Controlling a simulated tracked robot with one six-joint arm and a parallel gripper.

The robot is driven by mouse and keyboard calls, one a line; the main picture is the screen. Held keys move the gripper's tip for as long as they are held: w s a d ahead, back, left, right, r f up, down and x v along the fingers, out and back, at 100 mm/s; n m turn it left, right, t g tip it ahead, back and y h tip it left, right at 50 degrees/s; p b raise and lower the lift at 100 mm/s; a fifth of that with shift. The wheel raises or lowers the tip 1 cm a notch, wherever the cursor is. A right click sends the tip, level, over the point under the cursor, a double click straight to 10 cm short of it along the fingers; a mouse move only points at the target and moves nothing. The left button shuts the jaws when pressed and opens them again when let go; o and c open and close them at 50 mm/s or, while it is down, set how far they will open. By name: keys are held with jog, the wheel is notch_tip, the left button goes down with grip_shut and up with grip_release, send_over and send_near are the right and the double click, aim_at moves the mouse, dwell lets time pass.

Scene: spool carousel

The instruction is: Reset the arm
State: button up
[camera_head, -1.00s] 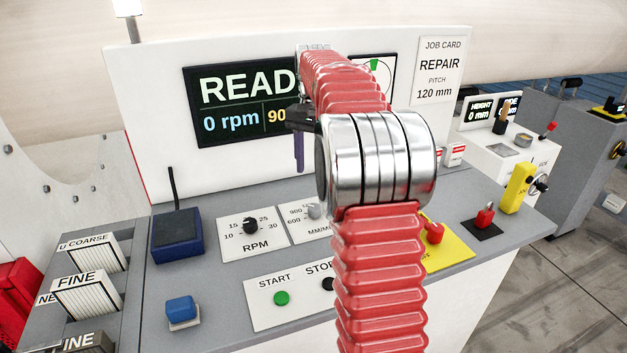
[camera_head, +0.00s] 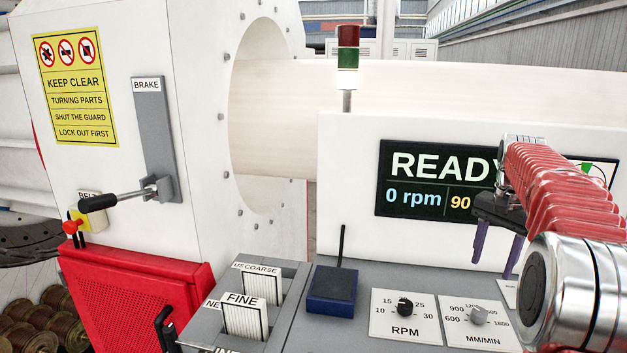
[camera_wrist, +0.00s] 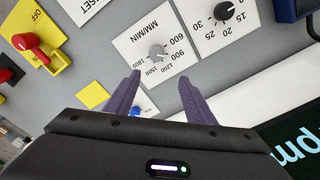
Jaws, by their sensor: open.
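My red, ribbed arm with a silver joint stands at the right of the head view. My gripper (camera_head: 495,245) hangs from its end in front of the display, its two purple fingers pointing down, apart and empty. In the wrist view my gripper (camera_wrist: 160,92) is open above the control panel. The MM/MIN dial (camera_wrist: 157,52) lies just beyond the fingertips, with the RPM dial (camera_wrist: 224,11) farther off. No finger visibly touches anything.
The display (camera_head: 430,180) reads READY and 0 rpm. A red-and-green signal lamp (camera_head: 347,57) rises behind the panel.

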jog(key=s+a+f+n+t, duration=0.2)
jog(key=s+a+n, duration=0.3)
jog(key=s+a, duration=0.8)
jog(key=s+a+f+n+t, duration=0.3)
jog(key=s+a+n, duration=0.3)
jog(key=s+a, duration=0.8)
jog(key=shift+a, duration=0.5)
jog(key=shift+s, duration=0.1)
dwell(1.1)
